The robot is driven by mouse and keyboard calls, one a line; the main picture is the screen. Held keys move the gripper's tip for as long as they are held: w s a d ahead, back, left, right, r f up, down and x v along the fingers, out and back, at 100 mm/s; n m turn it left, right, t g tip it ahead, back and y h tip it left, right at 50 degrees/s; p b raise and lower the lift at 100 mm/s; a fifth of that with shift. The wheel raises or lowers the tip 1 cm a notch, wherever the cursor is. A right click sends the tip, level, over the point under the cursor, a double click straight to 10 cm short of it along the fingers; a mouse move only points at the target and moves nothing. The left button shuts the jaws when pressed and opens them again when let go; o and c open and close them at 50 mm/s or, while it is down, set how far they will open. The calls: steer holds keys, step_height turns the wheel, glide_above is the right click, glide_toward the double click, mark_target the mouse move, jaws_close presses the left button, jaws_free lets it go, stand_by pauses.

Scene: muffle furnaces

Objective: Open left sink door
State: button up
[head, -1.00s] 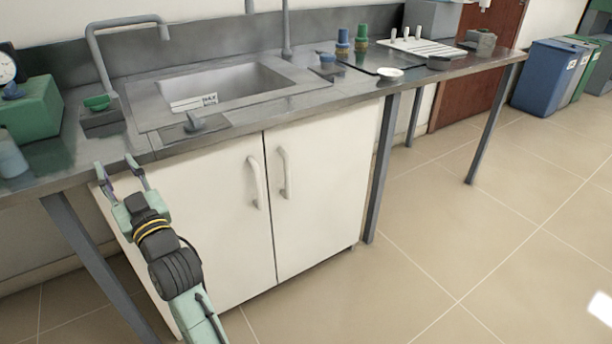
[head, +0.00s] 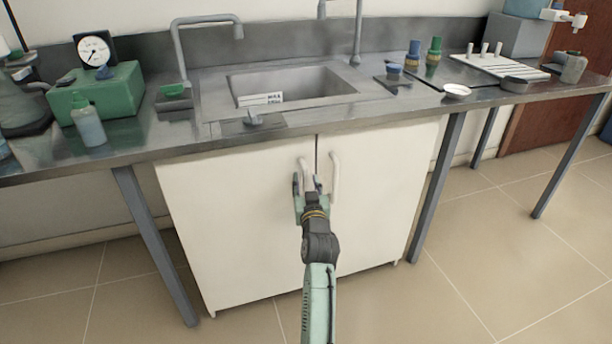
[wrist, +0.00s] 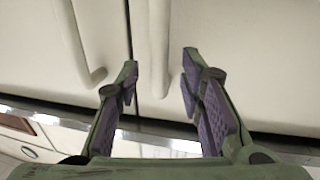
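The sink cabinet below the basin has two white doors, both shut. The left door (head: 235,225) has a pale upright bar handle (head: 304,172); the right door (head: 380,205) has its own handle (head: 334,178). My gripper (head: 308,184) is at the left door's handle, with its fingers apart. The wrist view looks upside down: the left handle (wrist: 158,45) lies between the open fingers (wrist: 160,65), with a gap visible on each side. The other handle (wrist: 75,45) is outside the fingers, across the door seam. My gripper partly hides the left handle's lower part in the head view.
The metal countertop (head: 180,145) overhangs the doors and carries a sink (head: 295,85), a green box with a dial (head: 110,95) and a bottle (head: 88,122). Table legs (head: 155,245) (head: 437,185) stand beside the cabinet. The tiled floor (head: 500,270) at right is clear.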

steer(key=shift+w+a, duration=0.15)
steer(key=shift+w, duration=1.3)
steer(key=shift+c, duration=0.2)
jaws_close()
